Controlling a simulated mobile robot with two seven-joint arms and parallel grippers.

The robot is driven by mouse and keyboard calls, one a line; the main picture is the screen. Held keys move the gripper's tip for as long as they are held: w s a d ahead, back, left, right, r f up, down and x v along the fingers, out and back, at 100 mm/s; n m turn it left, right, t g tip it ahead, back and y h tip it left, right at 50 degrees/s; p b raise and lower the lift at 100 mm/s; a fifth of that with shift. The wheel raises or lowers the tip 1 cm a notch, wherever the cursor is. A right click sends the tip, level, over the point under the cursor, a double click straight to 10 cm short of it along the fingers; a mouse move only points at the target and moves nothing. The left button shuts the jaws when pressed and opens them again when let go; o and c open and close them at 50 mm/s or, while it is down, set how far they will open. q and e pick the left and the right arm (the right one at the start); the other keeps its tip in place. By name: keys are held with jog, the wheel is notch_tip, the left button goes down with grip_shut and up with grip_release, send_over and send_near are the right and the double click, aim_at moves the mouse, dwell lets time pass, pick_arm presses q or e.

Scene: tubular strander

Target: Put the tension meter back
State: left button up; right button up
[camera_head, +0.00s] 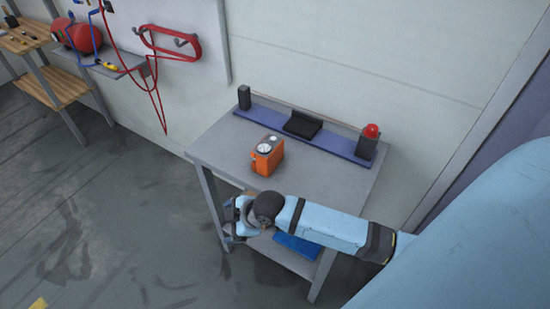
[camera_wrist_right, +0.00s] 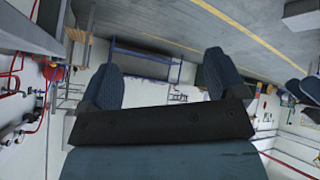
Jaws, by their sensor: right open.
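The tension meter, which I take to be the orange device with a round dial on top (camera_head: 267,157), stands upright on the grey table (camera_head: 325,180) in the head view. My right gripper (camera_head: 231,219) is in front of the table's front edge, apart from the meter and nearer to me. It is open and empty; its two dark fingers stand apart in the right wrist view (camera_wrist_right: 162,82). The meter cannot be made out in the wrist view. My left gripper is not in view.
A blue strip (camera_head: 270,120) along the table's back bears a black cradle-like block (camera_head: 302,124), a small black box (camera_head: 244,97) and a dark post with a red dome (camera_head: 368,141). A blue item (camera_head: 297,246) lies on the lower shelf. The tabletop around the meter is clear.

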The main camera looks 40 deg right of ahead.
jog(key=s+d+f+m+t, duration=0.1)
jog(key=s+f+m+t, duration=0.1)
jog(key=s+m, duration=0.2)
jog(key=s+d+f+m+t+h, duration=0.1)
jog(key=s+m, duration=0.4)
jog(key=s, duration=0.6)
jog(key=shift+d+f+m+t+h, duration=0.3)
jog(key=shift+d+f+t, duration=0.25)
jog(key=shift+f+t, duration=0.3)
notch_tip(320, 180, up, 7)
jog(key=p, duration=0.6)
jog(key=shift+d+f+p, duration=0.15)
jog(key=shift+p, duration=0.25)
